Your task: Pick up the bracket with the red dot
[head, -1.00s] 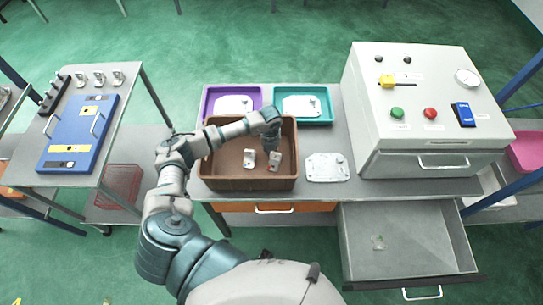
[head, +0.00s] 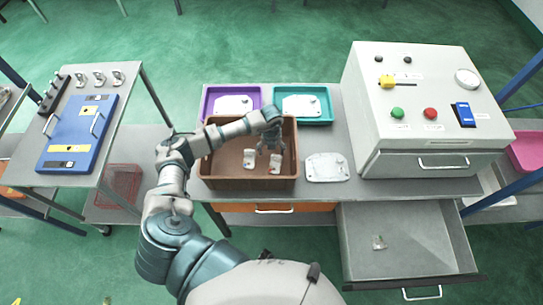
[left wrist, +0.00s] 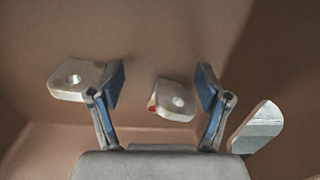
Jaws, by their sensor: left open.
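The brown bin (head: 222,184) stands on the bench and holds metal brackets. In the left wrist view, the bracket with the red dot (left wrist: 176,101) lies between the open fingers of my left gripper (left wrist: 161,80), with space on both sides. Its red mark shows at its left edge. Another bracket (left wrist: 70,82) lies outside the left finger and a third (left wrist: 258,127) outside the right finger. In the head view my left gripper (head: 270,146) points down into the bin, near two pale brackets (head: 249,159) and (head: 275,163); the red dot cannot be made out there.
Purple (head: 206,106) and teal (head: 325,106) trays stand behind the bin, each with a metal plate. A loose plate (head: 327,167) lies right of the bin. A grey machine (head: 405,110) stands further right, above an open drawer (head: 400,235). The bin walls surround my gripper.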

